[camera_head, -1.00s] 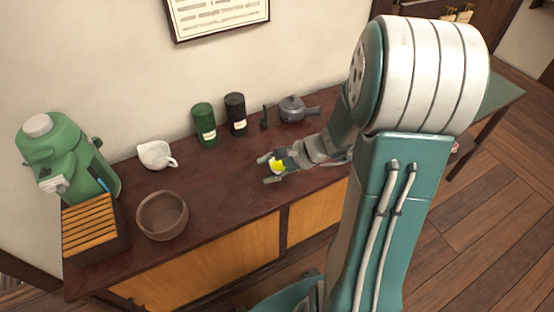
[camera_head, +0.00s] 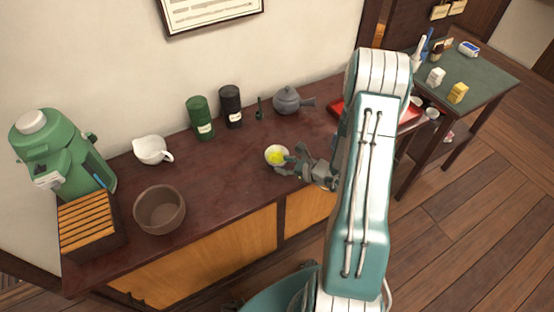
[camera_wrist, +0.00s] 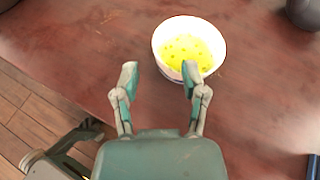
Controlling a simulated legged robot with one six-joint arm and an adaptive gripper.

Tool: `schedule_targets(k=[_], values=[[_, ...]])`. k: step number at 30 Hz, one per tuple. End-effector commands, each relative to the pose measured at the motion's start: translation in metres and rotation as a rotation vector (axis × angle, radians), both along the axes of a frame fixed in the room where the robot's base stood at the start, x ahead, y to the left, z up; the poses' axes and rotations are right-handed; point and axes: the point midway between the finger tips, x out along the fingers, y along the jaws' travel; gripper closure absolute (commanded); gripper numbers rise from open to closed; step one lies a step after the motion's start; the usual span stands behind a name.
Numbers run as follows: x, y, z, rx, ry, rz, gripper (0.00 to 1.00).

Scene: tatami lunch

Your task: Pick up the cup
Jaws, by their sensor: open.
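The cup (camera_head: 277,155) is small and white with yellow-green contents and stands upright on the dark red-brown counter. In the wrist view the cup (camera_wrist: 188,48) is just beyond my fingertips, slightly right of the middle between them. My gripper (camera_head: 287,163) is at the cup's right side in the head view. In the wrist view my gripper (camera_wrist: 159,75) is open, its two fingers apart with nothing held between them. The right fingertip overlaps the cup's near edge in the picture; I cannot tell whether it touches.
On the counter (camera_head: 225,185) stand a white pitcher (camera_head: 150,150), a brown bowl (camera_head: 159,209), a green canister (camera_head: 200,118), a black canister (camera_head: 231,107), a grey teapot (camera_head: 287,100) and a green dispenser (camera_head: 62,155). A red tray (camera_head: 411,116) lies to the right. Counter left of the cup is clear.

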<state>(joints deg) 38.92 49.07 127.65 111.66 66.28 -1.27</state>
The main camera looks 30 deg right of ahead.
Motion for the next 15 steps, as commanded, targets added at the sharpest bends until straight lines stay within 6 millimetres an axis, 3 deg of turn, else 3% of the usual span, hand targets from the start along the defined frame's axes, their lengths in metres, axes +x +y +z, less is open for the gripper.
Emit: schedule_targets(k=[15], values=[[0.046,0.024,-0.022,0.001,-0.001,0.001,0.44]])
